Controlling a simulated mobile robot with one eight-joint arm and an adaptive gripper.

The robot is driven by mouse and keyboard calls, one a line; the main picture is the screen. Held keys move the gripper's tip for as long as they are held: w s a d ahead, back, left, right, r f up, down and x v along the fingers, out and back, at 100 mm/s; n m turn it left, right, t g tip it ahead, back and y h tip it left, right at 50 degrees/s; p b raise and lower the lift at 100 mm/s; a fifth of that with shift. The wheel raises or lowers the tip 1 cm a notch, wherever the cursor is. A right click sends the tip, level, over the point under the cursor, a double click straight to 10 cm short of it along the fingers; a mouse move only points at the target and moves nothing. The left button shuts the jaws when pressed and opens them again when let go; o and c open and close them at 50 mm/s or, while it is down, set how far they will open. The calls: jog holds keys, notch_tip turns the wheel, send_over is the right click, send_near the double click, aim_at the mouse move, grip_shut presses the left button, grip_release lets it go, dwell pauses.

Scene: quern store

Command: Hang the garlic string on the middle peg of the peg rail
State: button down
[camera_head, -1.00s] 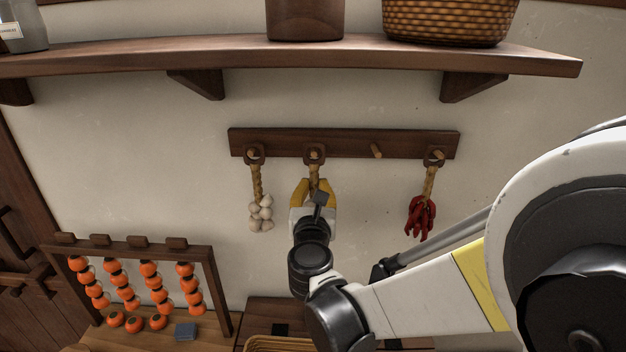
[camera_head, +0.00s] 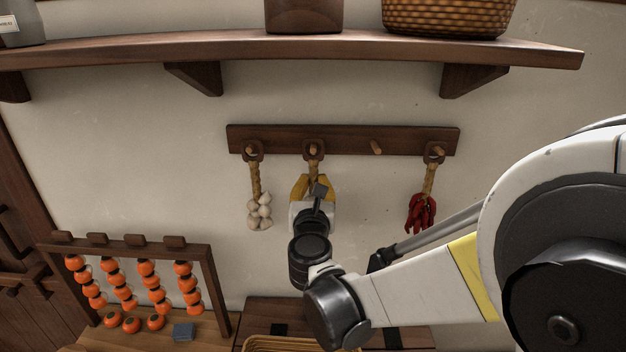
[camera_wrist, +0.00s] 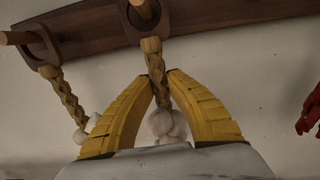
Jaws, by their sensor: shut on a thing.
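The peg rail (camera_head: 345,139) is a dark wooden bar on the wall with several pegs. My gripper (camera_head: 313,180) is below the second peg from the left. In the wrist view its yellow fingers (camera_wrist: 157,85) are shut on the braid of a garlic string (camera_wrist: 183,92). The string's dark top loop (camera_wrist: 143,14) appears to be around that second peg (camera_head: 313,150). Its white bulbs (camera_wrist: 165,123) show between the fingers in the wrist view; in the head view my gripper hides them. The third peg (camera_head: 376,148) is bare.
Another garlic string (camera_head: 258,208) hangs on the leftmost peg and a red chili string (camera_head: 421,210) on the rightmost. A wooden shelf (camera_head: 330,52) juts out above the rail. A rack of orange fruit (camera_head: 140,250) stands at lower left.

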jog(key=c, duration=1.4)
grip_release()
jog(key=shift+o, duration=0.2)
jog(key=shift+s, duration=0.1)
